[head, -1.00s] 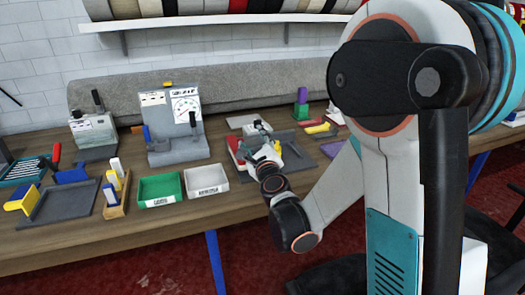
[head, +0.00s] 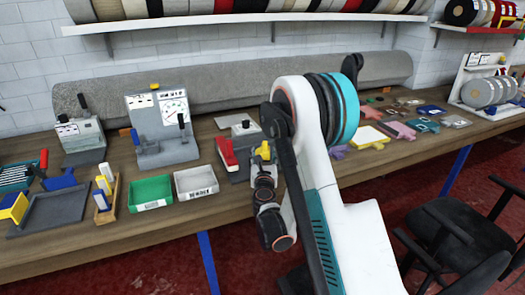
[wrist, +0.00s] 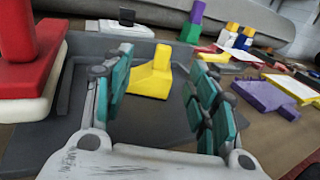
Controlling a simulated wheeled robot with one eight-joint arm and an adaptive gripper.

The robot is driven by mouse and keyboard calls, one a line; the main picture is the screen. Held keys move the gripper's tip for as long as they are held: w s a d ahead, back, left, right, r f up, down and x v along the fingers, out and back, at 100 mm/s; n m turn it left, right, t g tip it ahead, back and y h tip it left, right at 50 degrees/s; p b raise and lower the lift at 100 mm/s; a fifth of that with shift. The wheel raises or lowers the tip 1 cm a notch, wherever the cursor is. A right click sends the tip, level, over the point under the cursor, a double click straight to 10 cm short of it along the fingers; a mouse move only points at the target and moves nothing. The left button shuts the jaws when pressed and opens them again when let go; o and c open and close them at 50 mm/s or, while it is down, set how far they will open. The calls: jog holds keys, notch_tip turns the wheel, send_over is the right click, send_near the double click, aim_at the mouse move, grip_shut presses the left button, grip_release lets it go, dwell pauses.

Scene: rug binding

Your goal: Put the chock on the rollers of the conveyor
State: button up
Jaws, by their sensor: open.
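A yellow wedge-shaped block, which looks like the chock (wrist: 151,75), sits in a grey tray (wrist: 60,130) in the wrist view. My gripper (wrist: 163,88) is open, with one teal-padded finger on each side of the block and a visible gap to both. In the head view the yellow block (head: 264,150) shows just beyond my gripper (head: 264,167), partly hidden by it. A teal frame with grey rollers, which looks like the conveyor (head: 16,175), stands at the far left of the bench, partly cut off by the picture edge.
A red and white tool (head: 228,155) stands close left of my gripper. A green bin (head: 150,192) and a white bin (head: 196,182) lie further left. Another yellow block (head: 13,207) is by a grey tray (head: 55,208). Gauge stands (head: 162,130) rise behind.

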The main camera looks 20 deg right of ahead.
aim_at(266, 148)
jog(key=x, duration=0.3)
jog(key=shift+w+f+b, duration=0.1)
jog(key=shift+b, duration=0.3)
jog(key=x, duration=0.1)
jog(key=b+x, duration=0.1)
jog(key=x, duration=0.1)
jog(key=b+x, duration=0.1)
jog(key=shift+w+d+f, duration=0.15)
jog(key=shift+d+f, duration=0.2)
jog(key=shift+d, duration=0.1)
jog(key=shift+w+d+r, duration=0.15)
jog(key=shift+w, duration=0.3)
grip_shut()
